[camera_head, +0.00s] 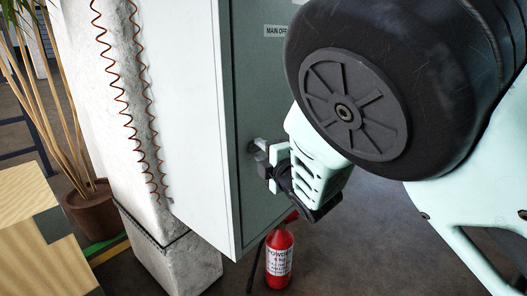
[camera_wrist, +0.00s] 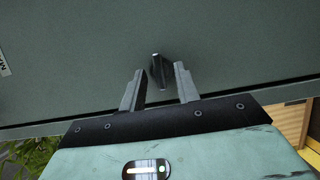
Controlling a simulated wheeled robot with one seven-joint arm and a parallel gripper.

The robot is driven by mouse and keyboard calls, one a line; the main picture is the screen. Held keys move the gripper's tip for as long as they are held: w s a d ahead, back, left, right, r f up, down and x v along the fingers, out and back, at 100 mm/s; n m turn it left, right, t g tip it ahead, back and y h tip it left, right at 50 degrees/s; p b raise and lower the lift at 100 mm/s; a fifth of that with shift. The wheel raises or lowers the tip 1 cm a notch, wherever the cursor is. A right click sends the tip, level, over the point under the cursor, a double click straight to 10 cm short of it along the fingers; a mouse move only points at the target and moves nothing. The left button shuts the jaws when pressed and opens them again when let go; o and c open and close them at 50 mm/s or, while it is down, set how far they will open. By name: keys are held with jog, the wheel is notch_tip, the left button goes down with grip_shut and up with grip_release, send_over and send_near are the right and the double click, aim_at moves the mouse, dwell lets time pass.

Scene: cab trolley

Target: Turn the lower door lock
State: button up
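The lower door lock (camera_wrist: 161,72) shows in the wrist view as a small dark handle standing out from the grey-green cabinet door (camera_wrist: 225,45). My gripper (camera_wrist: 159,76) is open, with one finger on each side of the lock. A gap shows between the lock and the left finger. The right finger is very close to it, and I cannot tell whether they touch. In the head view my gripper (camera_head: 264,160) is at the lower part of the cabinet door (camera_head: 262,90), and its fingers and body hide part of the lock area.
A red fire extinguisher (camera_head: 279,258) stands on the floor below my gripper. A "MAIN OFF" label (camera_head: 275,31) is higher on the door. A pale stone pillar (camera_head: 125,110) with coiled cables stands left of the cabinet. A potted plant (camera_head: 92,208) and wooden block (camera_head: 35,240) are further left.

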jog(key=shift+w+a, duration=0.15)
grip_shut()
